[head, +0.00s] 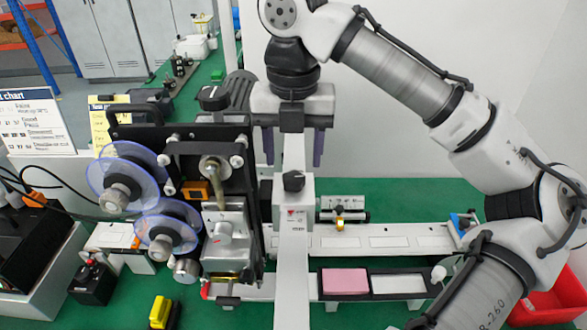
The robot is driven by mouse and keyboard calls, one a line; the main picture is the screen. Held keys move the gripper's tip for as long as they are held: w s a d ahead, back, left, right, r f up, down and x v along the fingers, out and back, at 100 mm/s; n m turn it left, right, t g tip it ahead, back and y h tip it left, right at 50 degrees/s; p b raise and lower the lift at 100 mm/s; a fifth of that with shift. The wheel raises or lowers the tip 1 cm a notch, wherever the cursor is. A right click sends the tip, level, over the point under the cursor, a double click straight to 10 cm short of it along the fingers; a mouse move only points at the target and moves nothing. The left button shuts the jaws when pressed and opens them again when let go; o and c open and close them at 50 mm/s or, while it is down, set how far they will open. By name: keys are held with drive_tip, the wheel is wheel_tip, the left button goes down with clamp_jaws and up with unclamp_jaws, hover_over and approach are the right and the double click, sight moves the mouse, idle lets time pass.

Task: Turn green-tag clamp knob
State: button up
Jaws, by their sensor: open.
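My gripper (293,152) points down at upper centre, its two purple-grey fingers wide apart with nothing seen between them but the white post (292,250) in line behind or below. A black knob (293,181) sits on a white block on this post, just below the fingers in the picture. Another black knob (212,97) tops the black-framed coder machine (185,147), left of my gripper. I cannot make out a green tag on either knob, so I cannot tell which is the green-tag clamp knob. The gripper appears apart from both.
A white label track (390,240) runs right across the green bench (410,197). A tray holds a pink pad (345,281). A red bin (562,290) stands at lower right. A yellow block (160,311) lies in front.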

sight(293, 177)
drive_tip(key=shift+f, duration=2.1)
drive_tip(key=c, duration=1)
